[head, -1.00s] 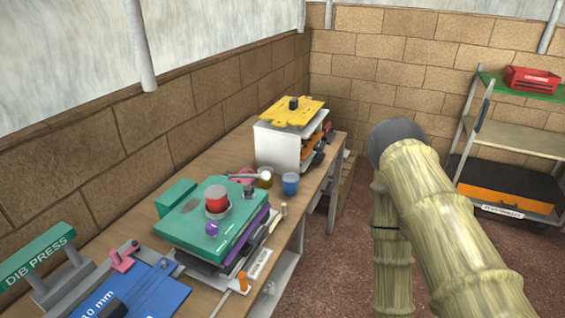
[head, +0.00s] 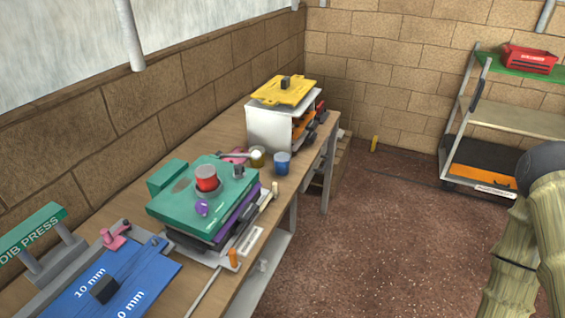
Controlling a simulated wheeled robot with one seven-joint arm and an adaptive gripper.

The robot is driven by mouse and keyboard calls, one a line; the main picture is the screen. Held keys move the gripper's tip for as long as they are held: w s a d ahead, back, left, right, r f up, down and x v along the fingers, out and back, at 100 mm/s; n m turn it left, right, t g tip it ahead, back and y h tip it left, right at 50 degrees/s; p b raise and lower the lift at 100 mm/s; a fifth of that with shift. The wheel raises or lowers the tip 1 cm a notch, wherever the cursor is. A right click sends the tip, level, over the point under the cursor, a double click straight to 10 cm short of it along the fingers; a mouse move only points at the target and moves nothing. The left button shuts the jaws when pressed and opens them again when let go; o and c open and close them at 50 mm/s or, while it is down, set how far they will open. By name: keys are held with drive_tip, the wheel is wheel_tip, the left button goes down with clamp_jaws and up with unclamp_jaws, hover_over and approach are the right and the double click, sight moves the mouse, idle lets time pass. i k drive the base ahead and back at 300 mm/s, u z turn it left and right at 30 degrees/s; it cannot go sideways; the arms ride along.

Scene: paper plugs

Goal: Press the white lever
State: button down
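I cannot make out with certainty which part is the white lever. A grey rod with a pale, whitish knob (head: 256,154) lies behind the green-topped machine (head: 235,182) on the workbench. A small cream peg (head: 275,188) stands at that machine's right edge. A thin pale rod (head: 203,291) sticks out along the bench's front edge, low in the picture. My arm shows at the right edge, well apart from the bench; its gripper is not in view.
The workbench (head: 212,137) runs along the left wall. On it are a blue plate marked 10 mm (head: 130,277), a green DIB PRESS sign (head: 32,230), a blue cup (head: 282,163) and a white box with a yellow top (head: 268,129). A shelf cart (head: 515,117) stands back right. The middle floor is clear.

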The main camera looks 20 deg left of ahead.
sight(256, 154)
drive_tip(key=u, duration=0.05)
drive_tip(key=k, duration=0.6)
drive_tip(key=u, duration=0.75)
drive_tip(key=i, duration=0.5)
drive_tip(key=z, duration=0.05)
